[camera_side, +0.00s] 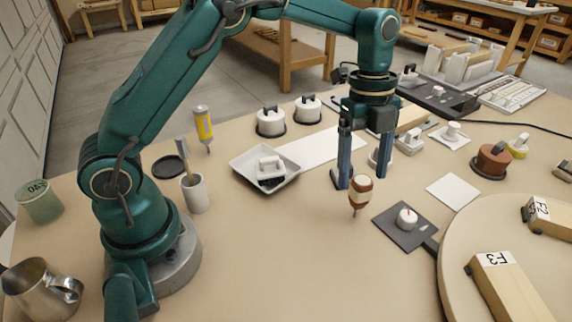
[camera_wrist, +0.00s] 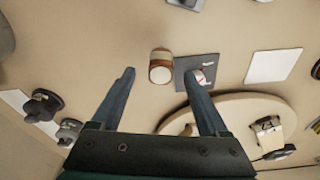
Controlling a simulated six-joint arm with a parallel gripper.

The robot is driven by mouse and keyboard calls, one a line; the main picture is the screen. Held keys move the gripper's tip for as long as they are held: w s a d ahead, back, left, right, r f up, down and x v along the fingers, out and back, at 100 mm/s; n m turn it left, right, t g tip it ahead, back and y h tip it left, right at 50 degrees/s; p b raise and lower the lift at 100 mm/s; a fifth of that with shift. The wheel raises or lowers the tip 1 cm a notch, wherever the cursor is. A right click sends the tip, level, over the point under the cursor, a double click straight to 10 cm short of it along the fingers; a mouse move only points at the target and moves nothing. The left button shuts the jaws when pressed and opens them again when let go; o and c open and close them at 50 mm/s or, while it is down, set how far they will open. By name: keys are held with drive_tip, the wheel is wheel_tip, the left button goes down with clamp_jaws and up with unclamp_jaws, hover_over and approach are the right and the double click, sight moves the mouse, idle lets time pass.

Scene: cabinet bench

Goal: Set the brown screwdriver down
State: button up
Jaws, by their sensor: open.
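The brown screwdriver (camera_side: 361,190), with a cream band round its handle, stands upright, tip down, on the bench in the side view. In the wrist view its handle end (camera_wrist: 160,70) shows between the two fingertips, with a gap on each side. My gripper (camera_side: 362,182) is open above the bench, its blue fingers pointing down at about the height of the handle; it also shows in the wrist view (camera_wrist: 159,72). I cannot tell exactly how far the fingertips reach down past the handle.
A dark plate (camera_side: 390,233) with a white knob (camera_side: 407,218) lies just right of the screwdriver. A white card (camera_side: 453,191) and a round wooden board (camera_side: 460,285) with labelled blocks lie further right. A white tray (camera_side: 245,158) stands to the left. Bare bench lies in front.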

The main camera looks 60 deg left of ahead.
sight(361, 179)
wheel_tip(361, 179, down, 3)
drive_tip(key=shift+d, duration=0.1)
drive_tip(key=shift+s+d+f, duration=0.1)
drive_tip(key=shift+d+f, duration=0.1)
drive_tip(key=shift+f, duration=1)
drive_tip(key=shift+d+f, duration=0.15)
drive_tip(key=shift+f, duration=1.05)
clamp_jaws()
drive_tip(key=shift+r, duration=0.1)
